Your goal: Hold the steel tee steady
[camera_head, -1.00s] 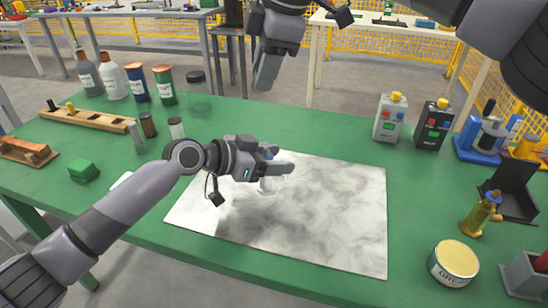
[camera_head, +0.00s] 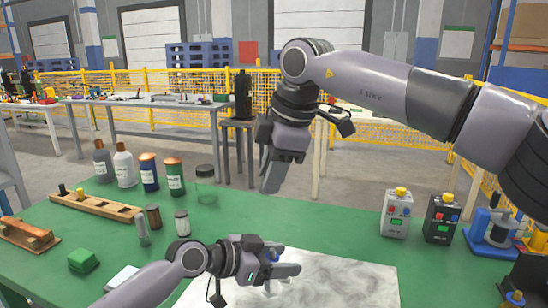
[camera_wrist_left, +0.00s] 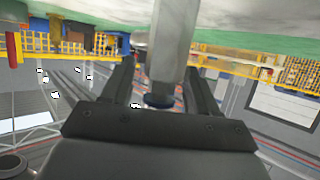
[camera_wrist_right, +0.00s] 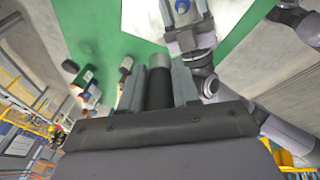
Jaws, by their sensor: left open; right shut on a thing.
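My left gripper (camera_head: 287,270) is low over the white sheet. A pale grey steel part (camera_wrist_left: 172,40), probably the tee, stands between its open jaws in the left wrist view, with a dark blue end (camera_wrist_left: 157,101). A bit of blue (camera_head: 273,254) also shows at the jaws in the head view. I cannot tell if the jaws touch it. My right gripper (camera_head: 268,170) is higher, pointing down, and shut on a dark cylinder with a grey end (camera_wrist_right: 160,63). The right wrist view also shows the left gripper (camera_wrist_right: 185,25).
The white marbled sheet (camera_head: 345,285) lies on the green table (camera_head: 320,225). Several bottles (camera_head: 125,168), a wooden rack (camera_head: 95,206) and a green block (camera_head: 83,260) stand left.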

